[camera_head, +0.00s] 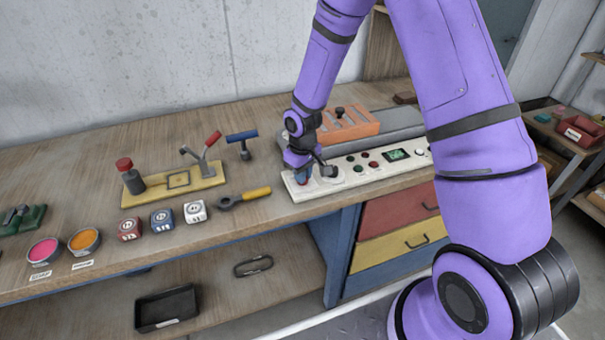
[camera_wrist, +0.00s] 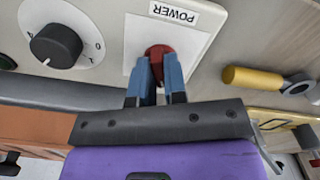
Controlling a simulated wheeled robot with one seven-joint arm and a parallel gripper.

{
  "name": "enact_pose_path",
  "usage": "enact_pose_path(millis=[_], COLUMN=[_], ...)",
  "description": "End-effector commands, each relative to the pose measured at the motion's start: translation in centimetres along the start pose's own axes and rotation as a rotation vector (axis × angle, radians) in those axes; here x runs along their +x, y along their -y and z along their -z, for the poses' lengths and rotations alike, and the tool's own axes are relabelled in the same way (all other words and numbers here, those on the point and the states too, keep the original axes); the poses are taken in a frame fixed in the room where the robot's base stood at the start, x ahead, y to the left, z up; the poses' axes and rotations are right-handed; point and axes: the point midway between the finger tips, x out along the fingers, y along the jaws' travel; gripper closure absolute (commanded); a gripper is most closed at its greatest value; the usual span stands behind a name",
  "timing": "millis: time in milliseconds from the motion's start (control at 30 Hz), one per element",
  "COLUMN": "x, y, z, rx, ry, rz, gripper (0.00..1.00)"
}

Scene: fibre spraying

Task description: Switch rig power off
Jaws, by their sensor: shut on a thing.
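My gripper (camera_wrist: 160,85) is shut on a red power switch (camera_wrist: 158,50) in the wrist view. Its two blue fingers stand on either side of the switch. The switch sits on a white plate with a label (camera_wrist: 174,14) reading POWER. A black rotary knob (camera_wrist: 56,46) is on the same white control panel (camera_wrist: 90,15), to the left in the wrist view. In the head view my gripper (camera_head: 303,178) is at the left end of the control panel (camera_head: 358,176), and my wrist hides most of the switch there. I cannot tell which position the switch is in.
A yellow-handled wrench (camera_head: 245,197) lies left of the panel. Several small blocks and paint pots (camera_head: 84,240) line the table's front. A yellow clamp base (camera_head: 172,187) stands further left. An orange block (camera_head: 345,125) is behind the panel. Bare tabletop (camera_head: 75,185) shows at left.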

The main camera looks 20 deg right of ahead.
Motion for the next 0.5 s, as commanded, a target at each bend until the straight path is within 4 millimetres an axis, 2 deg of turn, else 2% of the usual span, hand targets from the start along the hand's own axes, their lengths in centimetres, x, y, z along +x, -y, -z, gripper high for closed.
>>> enact_pose_path(millis=[200,500], x=[-0.02,-0.01], y=[-0.03,-0.04], z=[0.02,0.02], rx=[-0.118,-0.191], ry=[0.0,0.0], rz=[0.0,0.0], gripper=[1.0,1.0])
